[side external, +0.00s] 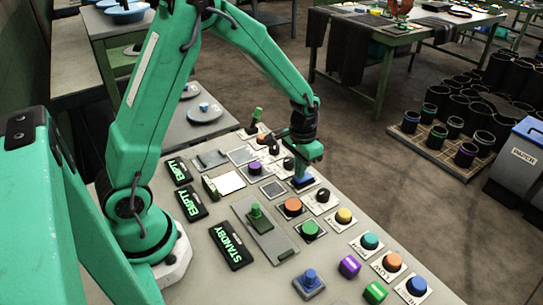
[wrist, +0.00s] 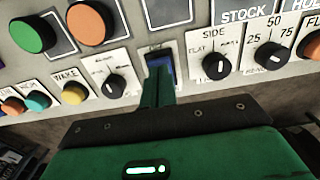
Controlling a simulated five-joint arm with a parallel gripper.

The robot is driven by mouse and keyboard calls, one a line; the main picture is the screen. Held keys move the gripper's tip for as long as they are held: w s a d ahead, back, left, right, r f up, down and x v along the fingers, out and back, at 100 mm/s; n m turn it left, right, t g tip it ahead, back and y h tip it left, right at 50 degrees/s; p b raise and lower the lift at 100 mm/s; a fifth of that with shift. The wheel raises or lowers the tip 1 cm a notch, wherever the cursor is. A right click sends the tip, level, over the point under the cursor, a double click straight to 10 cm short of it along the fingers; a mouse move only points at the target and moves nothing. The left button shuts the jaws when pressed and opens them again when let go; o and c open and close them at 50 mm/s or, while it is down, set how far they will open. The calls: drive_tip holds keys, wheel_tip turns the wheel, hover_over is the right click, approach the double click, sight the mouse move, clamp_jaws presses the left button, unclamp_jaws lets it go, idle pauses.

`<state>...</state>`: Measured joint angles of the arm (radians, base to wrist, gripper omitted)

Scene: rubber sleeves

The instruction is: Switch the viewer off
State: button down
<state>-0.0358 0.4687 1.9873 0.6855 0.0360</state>
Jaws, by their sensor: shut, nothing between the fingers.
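A blue rocker switch (side external: 304,183) in a light plate is on the panel, below my gripper (side external: 302,174). In the wrist view the blue rocker (wrist: 160,66) shows just beyond the tip of my gripper (wrist: 158,84). The green fingers are together with nothing between them. The tip is at or very near the rocker's lower edge in that view; I cannot tell if it touches. The label by the rocker is too small to read.
Black dial knobs flank the switch, one being the SIDE knob (wrist: 215,65). An orange button (side external: 293,205) is close in front. Displays read EMPTY (side external: 191,204) and STANDBY (side external: 231,245). Coloured buttons fill the near right.

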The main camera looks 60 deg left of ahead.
drive_tip(key=shift+f, duration=0.45)
idle(0.5)
drive_tip(key=shift+r, duration=3.45)
drive_tip(key=shift+r, duration=0.1)
drive_tip(key=s+d+r+t, duration=0.1)
drive_tip(key=s+r+t, duration=0.4)
drive_tip(key=s+r, duration=1)
drive_tip(key=shift+s+d+r+t, duration=0.15)
drive_tip(key=shift+s+d+t, duration=0.15)
drive_tip(key=shift+s, duration=1.85)
